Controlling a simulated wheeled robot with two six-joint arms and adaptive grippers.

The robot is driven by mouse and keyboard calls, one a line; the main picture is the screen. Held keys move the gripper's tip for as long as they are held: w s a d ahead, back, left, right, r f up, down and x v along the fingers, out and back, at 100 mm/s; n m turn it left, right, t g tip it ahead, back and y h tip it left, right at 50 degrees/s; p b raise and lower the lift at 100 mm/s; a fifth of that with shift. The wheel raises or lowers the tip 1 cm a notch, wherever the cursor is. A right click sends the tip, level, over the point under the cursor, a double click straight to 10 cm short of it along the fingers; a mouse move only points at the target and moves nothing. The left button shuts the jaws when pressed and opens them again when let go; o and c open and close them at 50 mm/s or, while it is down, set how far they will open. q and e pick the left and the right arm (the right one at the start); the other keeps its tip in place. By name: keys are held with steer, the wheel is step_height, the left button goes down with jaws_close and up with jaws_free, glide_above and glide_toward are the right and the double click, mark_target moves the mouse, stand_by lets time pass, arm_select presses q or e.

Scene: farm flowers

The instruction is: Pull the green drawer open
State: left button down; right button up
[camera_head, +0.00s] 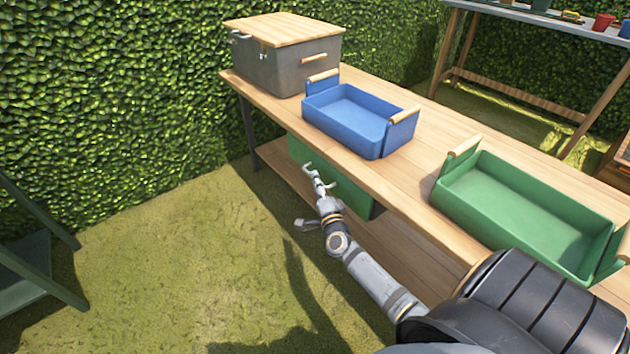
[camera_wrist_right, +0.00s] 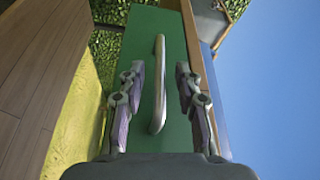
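The green drawer (camera_head: 356,196) hangs under the wooden workbench, below the blue tray, and looks shut. Its green front (camera_wrist_right: 174,55) fills the middle of the right wrist view. A pale metal bar handle (camera_wrist_right: 159,85) stands on that front, between the two fingers of my right gripper (camera_wrist_right: 160,72). The fingers are open, one on each side of the handle, with gaps to it. In the head view my right gripper (camera_head: 317,177) is at the drawer's front, and its fingers partly cover the handle. My left gripper is not in view.
The workbench (camera_head: 405,180) carries a grey lidded box (camera_head: 285,70), a blue tray (camera_head: 360,115) and an empty green tray (camera_head: 520,205). A lower shelf (camera_head: 400,250) runs beneath. Grass before the drawer (camera_head: 190,250) is clear. A dark green stand (camera_head: 30,265) is at far left.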

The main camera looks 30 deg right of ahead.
steer(key=shift+x, duration=1.05)
jaws_close()
